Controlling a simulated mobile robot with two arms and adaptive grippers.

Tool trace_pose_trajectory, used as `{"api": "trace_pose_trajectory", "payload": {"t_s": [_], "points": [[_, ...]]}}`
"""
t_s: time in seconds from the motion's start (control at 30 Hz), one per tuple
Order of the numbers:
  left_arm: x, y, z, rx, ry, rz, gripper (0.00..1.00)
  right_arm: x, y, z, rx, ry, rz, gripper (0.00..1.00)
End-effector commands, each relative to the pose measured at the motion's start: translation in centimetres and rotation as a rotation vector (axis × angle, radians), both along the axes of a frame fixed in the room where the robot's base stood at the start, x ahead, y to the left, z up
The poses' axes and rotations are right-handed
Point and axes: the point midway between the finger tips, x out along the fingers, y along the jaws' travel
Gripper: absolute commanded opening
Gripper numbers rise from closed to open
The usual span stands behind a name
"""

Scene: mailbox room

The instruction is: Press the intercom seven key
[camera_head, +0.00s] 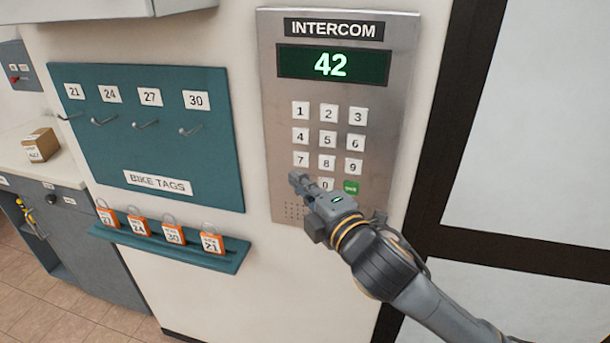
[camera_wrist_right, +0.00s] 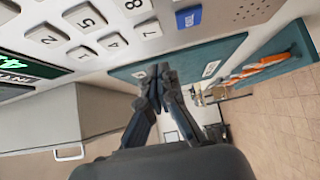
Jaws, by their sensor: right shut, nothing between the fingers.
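The intercom (camera_head: 390,60) is a grey metal panel on the wall with white number keys, and its green display (camera_head: 333,65) reads 42. The seven key (camera_head: 301,160) is a white square at the left of the third row. In the right wrist view the seven key (camera_wrist_right: 148,29) shows unobstructed. My right gripper (camera_head: 296,178) is shut and empty, its tips just below the seven key in the head view. In the wrist view its tips (camera_wrist_right: 155,72) appear apart from that key; contact with the panel cannot be told. My left gripper is not in view.
A blue key (camera_wrist_right: 188,17) sits beside the seven key in the wrist view. A green key (camera_head: 351,187) is at the pad's lower right. Left of the intercom are a teal bike tags board (camera_head: 150,150) and a ledge (camera_head: 165,246) with several orange tags.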

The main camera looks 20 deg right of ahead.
Motion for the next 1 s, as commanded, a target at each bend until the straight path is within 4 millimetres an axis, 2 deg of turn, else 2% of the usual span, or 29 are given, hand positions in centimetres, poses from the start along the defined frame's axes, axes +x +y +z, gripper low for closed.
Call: {"api": "trace_pose_trajectory", "payload": {"t_s": [0.03, 0.1, 0.3, 0.73, 1.0], "points": [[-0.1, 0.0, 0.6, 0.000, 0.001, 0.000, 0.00, 1.0, 0.1, 0.5, 0.001, -0.002, 0.000, 0.00], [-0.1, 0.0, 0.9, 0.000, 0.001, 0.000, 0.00, 1.9, -0.8, 0.4, -0.002, 0.001, -0.002, 0.00], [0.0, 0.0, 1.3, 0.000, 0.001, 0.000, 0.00, 3.5, -1.9, 0.2, 0.000, 0.000, 0.000, 0.00], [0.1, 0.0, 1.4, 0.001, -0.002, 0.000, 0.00, 3.9, -2.2, 0.2, 0.000, -0.002, 0.000, 0.00], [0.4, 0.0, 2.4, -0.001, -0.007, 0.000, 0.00, 5.5, -3.3, 0.2, -0.002, -0.002, -0.003, 0.00]]}}
